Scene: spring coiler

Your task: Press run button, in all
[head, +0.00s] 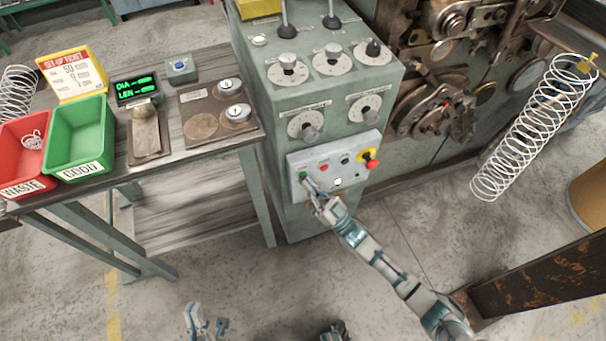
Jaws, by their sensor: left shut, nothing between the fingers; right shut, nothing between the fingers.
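The grey machine cabinet carries a light control panel (330,188) low on its front. My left gripper (199,320) is shut and empty, low in the picture over the floor, well away from the panel. No label on the green button is readable.
A table on the left holds a red bin (22,152), a green bin (78,134), a gauge with a green display (138,87) and a plate with round parts (213,109). Dials and levers sit above the panel. A large spring (530,125) stands out at right.

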